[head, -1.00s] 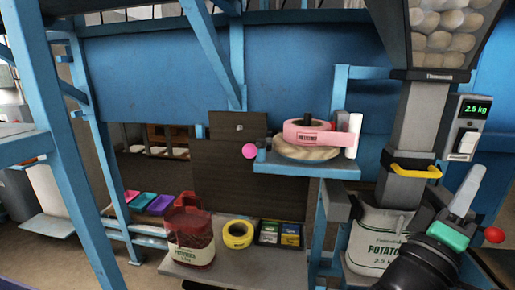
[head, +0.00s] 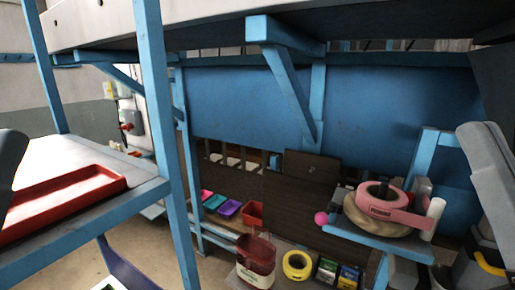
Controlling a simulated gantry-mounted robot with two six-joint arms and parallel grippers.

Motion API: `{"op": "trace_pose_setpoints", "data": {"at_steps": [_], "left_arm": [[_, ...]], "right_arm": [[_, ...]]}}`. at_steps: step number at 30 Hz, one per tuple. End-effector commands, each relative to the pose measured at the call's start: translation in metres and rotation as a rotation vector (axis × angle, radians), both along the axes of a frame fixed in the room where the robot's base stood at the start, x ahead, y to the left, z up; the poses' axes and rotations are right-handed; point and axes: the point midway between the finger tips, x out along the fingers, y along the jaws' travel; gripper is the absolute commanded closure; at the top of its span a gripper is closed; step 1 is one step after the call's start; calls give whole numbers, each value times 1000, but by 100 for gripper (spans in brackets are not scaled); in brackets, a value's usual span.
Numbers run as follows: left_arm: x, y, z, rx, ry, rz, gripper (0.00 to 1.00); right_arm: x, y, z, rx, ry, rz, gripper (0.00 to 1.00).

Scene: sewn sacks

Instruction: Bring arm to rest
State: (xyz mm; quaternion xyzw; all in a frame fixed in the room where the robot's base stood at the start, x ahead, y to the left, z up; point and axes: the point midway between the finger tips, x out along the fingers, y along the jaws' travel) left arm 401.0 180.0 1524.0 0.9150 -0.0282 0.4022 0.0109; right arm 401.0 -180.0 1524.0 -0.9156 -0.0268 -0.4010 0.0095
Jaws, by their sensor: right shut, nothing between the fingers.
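My right gripper (head: 487,150) is a pale grey shape at the right edge, high and close to the camera, partly cut off by the frame. It is shut and holds nothing. It is in front of the filling chute with the yellow handle (head: 489,265), and the picture does not show it touching anything. A maroon-topped sack (head: 256,257) stands upright on the low bench, apart from the gripper. The white potato sack under the chute is out of the frame. My left gripper is not identifiable.
A blue shelf (head: 375,236) carries a pink tape roll (head: 384,204). A yellow tape roll (head: 297,265) and small boxes (head: 338,273) lie on the bench. A red tray (head: 65,195) sits on the left rack, whose blue post (head: 165,150) rises nearby. A blue overhead brace (head: 290,90) hangs above.

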Motion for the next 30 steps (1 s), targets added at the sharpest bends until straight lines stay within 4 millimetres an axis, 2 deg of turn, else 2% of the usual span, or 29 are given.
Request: {"op": "trace_pose_setpoints", "data": {"at_steps": [1,12,15,18,21,30], "left_arm": [[0,0,47,0,1,0,37],[0,0,228,0,2,0,37],[1,0,269,0,2,0,37],[1,0,295,0,2,0,37],[1,0,307,0,2,0,37],[1,0,304,0,3,0,37]], "right_arm": [[0,0,47,1,0,1,100],[0,0,229,1,0,3,100],[0,0,269,1,0,3,100],[0,0,296,1,0,3,100],[0,0,307,2,0,4,100],[0,0,304,2,0,4,100]]}}
